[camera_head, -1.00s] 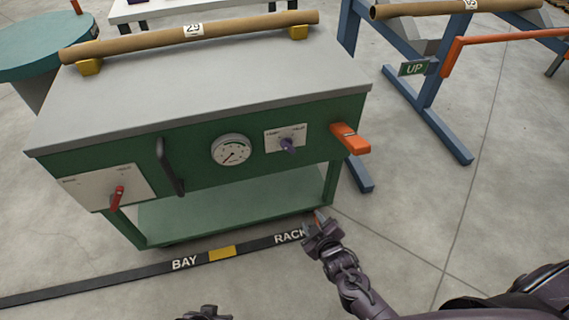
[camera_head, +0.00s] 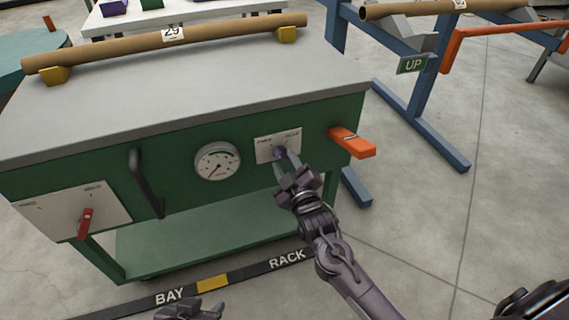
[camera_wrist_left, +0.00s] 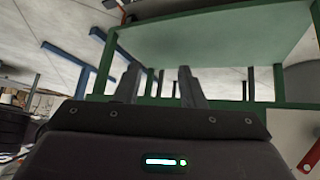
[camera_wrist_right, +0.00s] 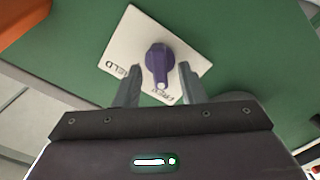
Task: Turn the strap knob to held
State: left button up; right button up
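The strap knob is a purple knob (camera_head: 280,153) on a white plate (camera_head: 266,146) on the green cart's front. In the right wrist view the knob (camera_wrist_right: 158,62) has its narrow end toward the lower label, which is hard to read; the "HELD" label is at the plate's left. My right gripper (camera_head: 287,162) is at the knob; in the right wrist view its fingers (camera_wrist_right: 158,70) are open on either side of the knob, with gaps visible. My left gripper (camera_head: 200,308) is low at the bottom edge; its fingers (camera_wrist_left: 160,78) are open and empty in the left wrist view.
The green cart (camera_head: 90,158) also carries a gauge (camera_head: 217,162), a black handle (camera_head: 146,183), a red lever (camera_head: 85,222) and an orange lever (camera_head: 352,142). A cardboard tube (camera_head: 170,42) lies on top. A blue rack (camera_head: 425,118) stands at right. Floor is free there.

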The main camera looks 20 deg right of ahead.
jog(key=shift+w, duration=0.55)
pick_arm(q)
jog(key=shift+w+d+r+t, duration=0.2)
jog(key=shift+w+r+t, duration=0.2)
jog(key=shift+w+r, duration=0.3)
pick_arm(e)
jog(key=shift+c, duration=0.3)
grip_shut()
pick_arm(q)
jog(key=shift+f, duration=0.1)
